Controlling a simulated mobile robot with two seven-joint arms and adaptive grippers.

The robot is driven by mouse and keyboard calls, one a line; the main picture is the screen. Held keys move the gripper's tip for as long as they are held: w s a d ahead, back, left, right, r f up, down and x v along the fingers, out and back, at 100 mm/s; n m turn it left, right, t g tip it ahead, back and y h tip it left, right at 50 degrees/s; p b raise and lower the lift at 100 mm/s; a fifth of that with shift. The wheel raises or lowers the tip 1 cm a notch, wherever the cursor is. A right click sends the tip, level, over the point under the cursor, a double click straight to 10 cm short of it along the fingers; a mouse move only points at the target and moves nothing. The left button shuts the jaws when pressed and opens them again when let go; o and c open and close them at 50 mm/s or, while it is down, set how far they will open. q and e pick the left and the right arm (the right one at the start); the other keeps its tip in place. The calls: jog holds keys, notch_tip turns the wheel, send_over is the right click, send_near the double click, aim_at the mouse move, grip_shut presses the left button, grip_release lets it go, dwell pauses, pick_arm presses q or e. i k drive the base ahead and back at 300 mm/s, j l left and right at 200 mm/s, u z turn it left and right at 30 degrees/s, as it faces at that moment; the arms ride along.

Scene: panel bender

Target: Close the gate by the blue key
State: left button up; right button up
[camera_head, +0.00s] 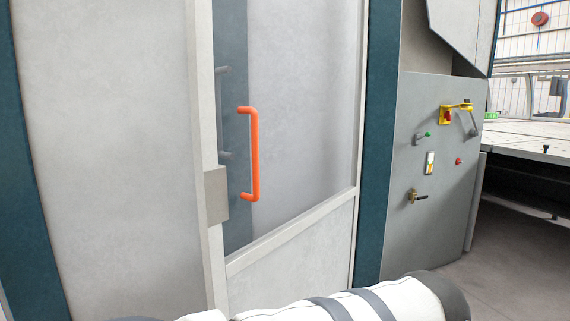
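The gate (305,100) is a pale-framed door with a large grey pane, in the middle of the head view. An upright orange handle (255,152) sits near its left side. A grey latch block (216,194) is at the left edge of the gate, against the pale post (203,120). I cannot tell for sure whether the gate is fully shut. I cannot make out a blue key. A grey control panel (430,240) right of the gate carries a yellow and red switch (447,115) and a small brass key-like fitting (415,197). Neither gripper shows.
A white link of my own arm crosses the bottom edge, in front of the gate's lower part. Dark teal columns (376,150) flank the gate. At right is a pale work table (525,138) with a dark underside. Grey floor (525,245) is clear there.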

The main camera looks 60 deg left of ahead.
aim_at(311, 254)
jog(key=k+j, duration=0.15)
jog(key=j, duration=0.2)
jog(key=k+j, duration=0.15)
jog(key=j, duration=0.15)
jog(key=k+j+u, duration=0.1)
jog(key=j, duration=0.25)
jog(key=k+j, duration=0.2)
jog(key=j, duration=0.15)
jog(key=k+j, duration=0.1)
jog(key=j, duration=0.35)
jog(key=k+j+u, duration=0.1)
jog(key=j, duration=0.4)
jog(key=k+j+u, duration=0.1)
jog(key=j, duration=0.35)
jog(key=i+j, duration=0.15)
jog(key=j, duration=0.2)
jog(key=i+j, duration=0.1)
jog(key=j, duration=0.25)
jog(key=i+j+u, duration=0.1)
jog(key=j, duration=0.25)
